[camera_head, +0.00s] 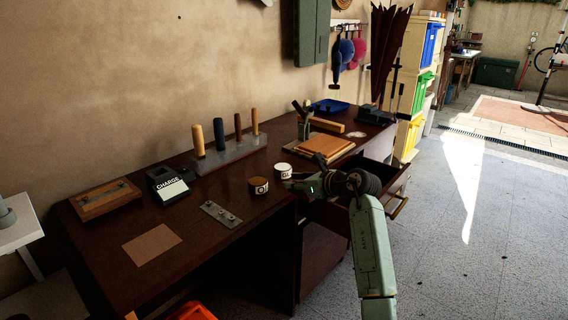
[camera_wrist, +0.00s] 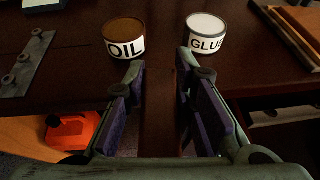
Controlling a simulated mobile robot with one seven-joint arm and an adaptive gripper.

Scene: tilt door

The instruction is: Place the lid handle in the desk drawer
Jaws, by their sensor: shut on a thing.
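My gripper (camera_head: 310,186) is at the desk's front edge, just in front of the oil and glue tins. In the wrist view its dark pads (camera_wrist: 160,95) stand a little apart, on either side of a dark brown piece (camera_wrist: 160,125), which seems to be the lid handle. It blends with the brown desk behind it, so its outline is hard to tell. The desk drawer (camera_head: 398,207) is pulled open to the right of my gripper. My arm covers part of the drawer, and little of its inside shows.
The oil tin (camera_head: 258,188) and glue tin (camera_head: 282,171) stand on the desk (camera_head: 215,250) close by. A light wooden box (camera_head: 322,146), a peg rack (camera_head: 230,153) and a metal bracket (camera_head: 221,214) are also there. Open floor (camera_head: 480,220) lies to the right.

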